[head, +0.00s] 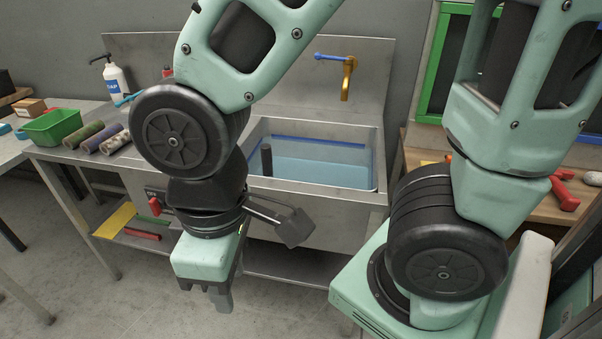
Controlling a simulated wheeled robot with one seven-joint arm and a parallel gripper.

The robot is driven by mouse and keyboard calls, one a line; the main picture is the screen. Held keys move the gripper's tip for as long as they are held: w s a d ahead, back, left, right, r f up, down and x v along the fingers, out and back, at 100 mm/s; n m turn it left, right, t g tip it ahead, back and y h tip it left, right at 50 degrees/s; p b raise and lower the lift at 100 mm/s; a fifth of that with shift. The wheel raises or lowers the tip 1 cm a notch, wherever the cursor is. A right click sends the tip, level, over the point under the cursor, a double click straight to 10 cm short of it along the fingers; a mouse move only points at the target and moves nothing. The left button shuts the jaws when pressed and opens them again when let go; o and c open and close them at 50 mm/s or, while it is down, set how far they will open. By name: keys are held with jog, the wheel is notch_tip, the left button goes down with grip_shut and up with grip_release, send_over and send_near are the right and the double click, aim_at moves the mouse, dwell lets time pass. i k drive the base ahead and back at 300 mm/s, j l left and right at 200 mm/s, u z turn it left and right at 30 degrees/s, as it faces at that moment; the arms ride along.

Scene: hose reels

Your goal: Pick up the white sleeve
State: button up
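No thing in the head view is clearly a white sleeve. Several rolled sleeves lie side by side on the steel counter left of the sink: an olive-green one (83,136), a patterned brownish one (101,138) and a greyish-blue one (117,142), partly behind my arm. A small whitish object (593,178) is at the far right edge on the wooden table; its shape is unclear. My gripper (222,301) points down in front of the sink unit, over the floor and apart from these things. Its fingers are seen small and partly hidden, so their opening is unclear.
The steel sink (340,197) holds water and a dark upright post (267,160). A green bin (52,126) and a soap bottle (115,82) stand on the left. Red dumbbell-like objects (566,197) lie on the right table. The floor at lower left is clear.

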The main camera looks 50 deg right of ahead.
aim_at(112, 145)
jog(key=i+j+z, duration=0.1)
jog(key=i+j, duration=0.15)
jog(key=i+j+z, duration=0.1)
jog(key=i+j, duration=0.2)
jog(key=i+j+z, duration=0.1)
jog(key=i+j, duration=0.25)
jog(key=i+j+z, duration=0.15)
jog(key=i+j, duration=0.15)
jog(key=i+j+z, duration=0.1)
jog(key=i+j, duration=0.15)
jog(key=j, duration=0.15)
jog(key=i+j+z, duration=0.1)
jog(key=i+j, duration=0.15)
jog(key=i+j+z, duration=0.1)
jog(key=i+j, duration=0.15)
jog(key=j, duration=0.3)
jog(key=i+j+z, duration=0.1)
jog(key=j, duration=0.3)
jog(key=i, duration=0.1)
